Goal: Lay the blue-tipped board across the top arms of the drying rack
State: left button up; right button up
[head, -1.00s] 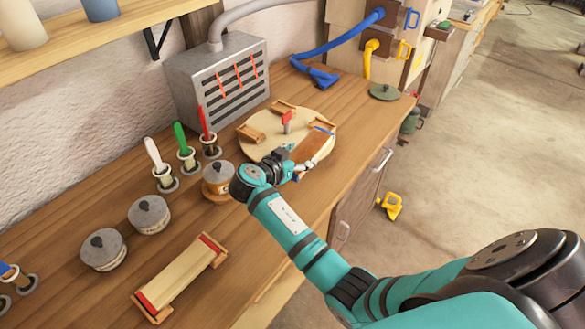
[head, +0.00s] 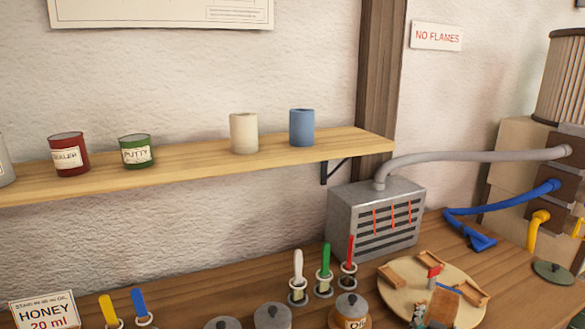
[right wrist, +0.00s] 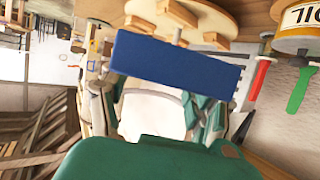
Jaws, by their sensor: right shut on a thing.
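The blue-tipped board is in my right gripper; its blue end (right wrist: 175,66) fills the middle of the right wrist view, between the fingers. In the head view its brown wood (head: 441,308) and blue end show over the near side of the round turntable (head: 398,292). My right gripper (head: 420,313) is only partly visible at the bottom edge of the head view. I cannot tell whether the board touches the turntable. My left gripper is out of view. I cannot make out the drying rack for certain in either view.
Wooden blocks and a red-topped post (head: 433,272) stand on the turntable. A grey heater box (head: 375,222) is behind it. Brushes in holders (head: 323,270) and an oil tin (head: 351,308) stand to its left. A shelf (head: 200,176) with tins and cups hangs above.

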jog(key=s+a+r+n+t+y, duration=0.1)
jog(key=s+a+r+n+y, duration=0.1)
jog(key=s+a+n+y, duration=0.2)
jog(key=s+a+r+n+t+y, duration=0.1)
jog(key=s+a+r+n+y, duration=0.1)
jog(key=a, duration=0.6)
jog(key=s+n+y, duration=0.1)
jog(key=s+y, duration=0.1)
jog(key=s, duration=0.1)
jog(key=shift+s+a+r+n+t+b, duration=0.25)
jog(key=shift+s+n+t+b, duration=0.05)
jog(key=shift+s+n+t, duration=0.1)
